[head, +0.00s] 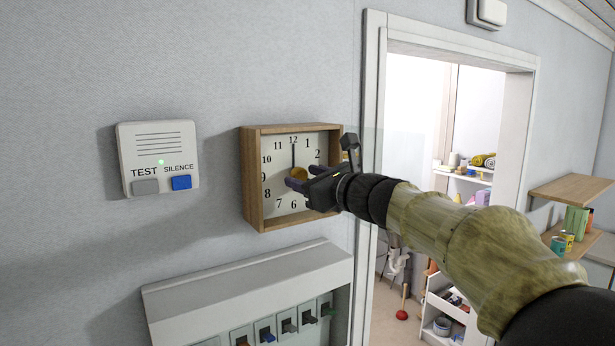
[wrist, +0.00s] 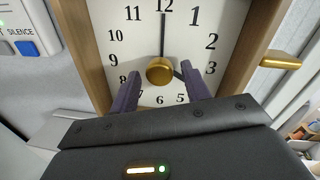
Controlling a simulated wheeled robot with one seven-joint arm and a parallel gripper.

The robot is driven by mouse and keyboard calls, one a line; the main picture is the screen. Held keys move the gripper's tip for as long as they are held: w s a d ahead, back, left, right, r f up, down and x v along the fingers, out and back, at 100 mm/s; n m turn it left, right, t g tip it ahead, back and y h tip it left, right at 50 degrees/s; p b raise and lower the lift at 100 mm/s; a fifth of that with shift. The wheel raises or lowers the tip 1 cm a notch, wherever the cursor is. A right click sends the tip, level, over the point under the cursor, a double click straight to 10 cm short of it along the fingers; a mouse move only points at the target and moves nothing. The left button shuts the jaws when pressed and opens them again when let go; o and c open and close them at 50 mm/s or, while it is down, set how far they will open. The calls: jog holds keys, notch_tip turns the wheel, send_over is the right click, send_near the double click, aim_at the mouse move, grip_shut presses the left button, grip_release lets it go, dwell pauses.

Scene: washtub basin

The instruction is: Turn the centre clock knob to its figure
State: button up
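The wood-framed clock (head: 251,180) hangs on the wall, with a white face and black numerals. Its round brass centre knob (head: 299,173) also shows in the wrist view (wrist: 160,70). One dark hand points straight up to 12; a short dark piece shows right of the knob, partly hidden by a finger. My gripper (head: 299,178) is in front of the face, its two purple fingers apart. In the wrist view my gripper (wrist: 159,75) has one finger on each side of the knob, slightly below it, with visible gaps. Contact is not seen.
A brass side piece (wrist: 281,61) sticks out from the clock frame's right side. A white box with TEST and SILENCE buttons (head: 160,160) is left of the clock. A panel of switches (head: 250,290) is below. A doorway (head: 375,60) opens at right.

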jog(key=c, duration=0.8)
jog(key=shift+o, duration=0.2)
jog(key=shift+n+b, duration=0.4)
jog(key=shift+b, duration=0.05)
jog(key=shift+f+n+b, duration=0.1)
jog(key=shift+n+b, duration=0.7)
jog(key=shift+n, duration=0.1)
jog(key=shift+n+b, duration=0.9)
jog(key=shift+n, duration=0.3)
jog(key=n+b, duration=0.2)
jog(key=n, duration=0.1)
jog(key=shift+h, duration=0.4)
jog(key=shift+a+n+h+b, duration=0.1)
jog(key=shift+n+h+b, duration=0.2)
jog(key=shift+n+b, duration=0.85)
jog(key=shift+r+n+p, duration=0.2)
jog(key=shift+n+p, duration=0.25)
jog(key=shift+n, duration=0.1)
